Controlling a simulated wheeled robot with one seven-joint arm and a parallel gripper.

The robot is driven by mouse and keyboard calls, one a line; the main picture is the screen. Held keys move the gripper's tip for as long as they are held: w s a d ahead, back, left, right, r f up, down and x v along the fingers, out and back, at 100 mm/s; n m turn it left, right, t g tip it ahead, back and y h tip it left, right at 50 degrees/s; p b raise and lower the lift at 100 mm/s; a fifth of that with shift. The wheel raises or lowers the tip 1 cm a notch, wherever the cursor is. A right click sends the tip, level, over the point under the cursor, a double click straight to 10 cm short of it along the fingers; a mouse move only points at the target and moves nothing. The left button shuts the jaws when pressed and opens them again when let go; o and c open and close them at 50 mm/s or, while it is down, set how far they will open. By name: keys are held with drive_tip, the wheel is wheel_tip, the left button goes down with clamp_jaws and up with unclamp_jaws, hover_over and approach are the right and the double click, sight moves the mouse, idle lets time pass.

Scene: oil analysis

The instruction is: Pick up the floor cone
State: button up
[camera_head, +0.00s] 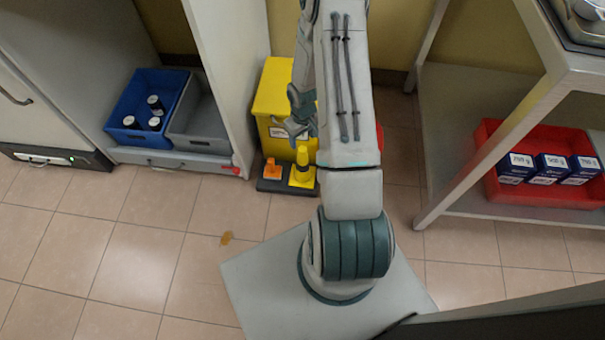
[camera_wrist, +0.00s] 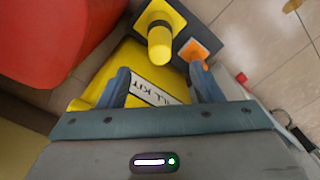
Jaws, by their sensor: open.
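The floor cone (camera_head: 302,168) is a small yellow cone on a yellow square base, standing upright on a dark tray (camera_head: 268,186) in front of the yellow spill kit bin. In the wrist view the cone (camera_wrist: 160,42) is at the top centre, beyond my fingertips. My gripper (camera_head: 298,114) is open and empty, in front of the bin and above the cone in the head view. In the wrist view my gripper's fingers (camera_wrist: 163,78) are spread either side of the bin's label, with the cone apart from them. My arm covers part of the bin.
The yellow bin (camera_head: 270,105) stands close behind the tray, with an orange item (camera_head: 271,169) left of the cone. A shelf unit with a blue crate (camera_head: 128,108) is at left. A table with a red crate (camera_head: 495,188) is at right. An orange-brown spot (camera_head: 226,238) marks the open floor.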

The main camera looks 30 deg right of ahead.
sight(302, 149)
wheel_tip(302, 149, down, 8)
drive_tip(key=b, duration=0.3)
drive_tip(key=shift+w+b, duration=0.1)
drive_tip(key=shift+b, duration=0.25)
drive_tip(key=shift+r, duration=0.15)
clamp_jaws()
